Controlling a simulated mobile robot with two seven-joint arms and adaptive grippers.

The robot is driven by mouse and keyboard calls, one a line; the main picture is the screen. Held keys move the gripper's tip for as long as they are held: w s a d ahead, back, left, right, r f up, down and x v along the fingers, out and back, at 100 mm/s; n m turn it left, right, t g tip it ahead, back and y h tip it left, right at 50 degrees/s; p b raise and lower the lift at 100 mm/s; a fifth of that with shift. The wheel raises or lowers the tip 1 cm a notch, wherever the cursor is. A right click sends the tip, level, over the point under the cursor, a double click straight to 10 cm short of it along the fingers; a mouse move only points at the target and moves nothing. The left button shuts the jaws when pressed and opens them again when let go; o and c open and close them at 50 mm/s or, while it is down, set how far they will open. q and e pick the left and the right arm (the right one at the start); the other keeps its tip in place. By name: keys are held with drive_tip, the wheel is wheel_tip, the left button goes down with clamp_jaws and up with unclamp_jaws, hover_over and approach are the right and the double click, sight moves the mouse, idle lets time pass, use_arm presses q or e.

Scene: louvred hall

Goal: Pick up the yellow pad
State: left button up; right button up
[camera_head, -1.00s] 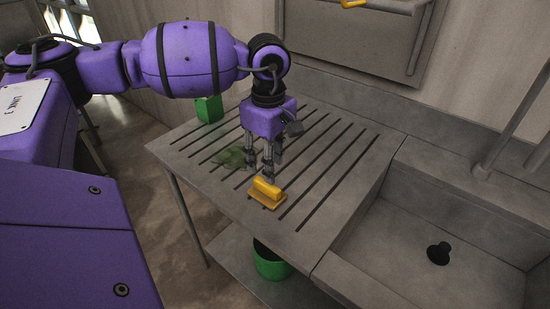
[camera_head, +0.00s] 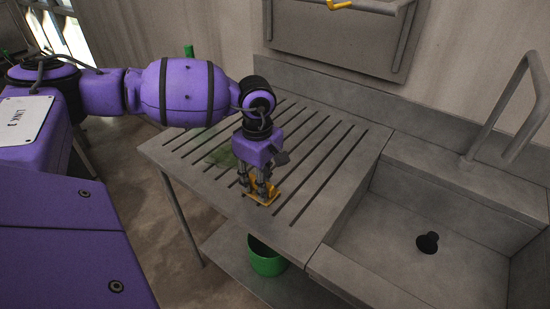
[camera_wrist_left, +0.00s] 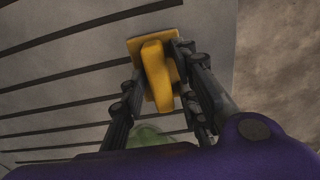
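The yellow pad (camera_head: 261,200) lies flat on the slotted drainboard, near its front edge. It has a thin base and a raised bar-like handle, which shows in the wrist view (camera_wrist_left: 158,75). My left gripper (camera_head: 257,187) points down over the pad and hides part of it. In the wrist view its fingers (camera_wrist_left: 157,62) stand on either side of the handle, spread wider than the handle, with the tips close to it. Firm contact cannot be made out. My right gripper is not in view.
A translucent green patch (camera_head: 222,157) lies on the drainboard (camera_head: 330,150) beside the gripper. A sink (camera_head: 420,255) with a tap (camera_head: 500,110) is on the right. A green bucket (camera_head: 265,258) stands on the shelf below. A green object (camera_head: 189,51) shows behind my arm.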

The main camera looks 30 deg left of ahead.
use_arm(q)
drive_tip(key=c, duration=0.5)
clamp_jaws()
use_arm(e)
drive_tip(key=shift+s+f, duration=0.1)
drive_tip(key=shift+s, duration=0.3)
use_arm(q)
drive_tip(key=shift+r, duration=0.45)
wheel_tip(320, 180, up, 3)
drive_tip(key=shift+s+d+f+b, duration=0.1)
drive_tip(key=shift+d+f+b, duration=0.1)
drive_tip(key=shift+b, duration=0.2)
drive_tip(key=s+d+r+b, duration=0.1)
drive_tip(key=s+d+r, duration=0.7)
drive_tip(key=s+r, duration=0.1)
drive_tip(key=shift+s+d+r, duration=0.3)
drive_tip(key=shift+s+d, duration=0.1)
drive_tip(key=shift+s, duration=0.3)
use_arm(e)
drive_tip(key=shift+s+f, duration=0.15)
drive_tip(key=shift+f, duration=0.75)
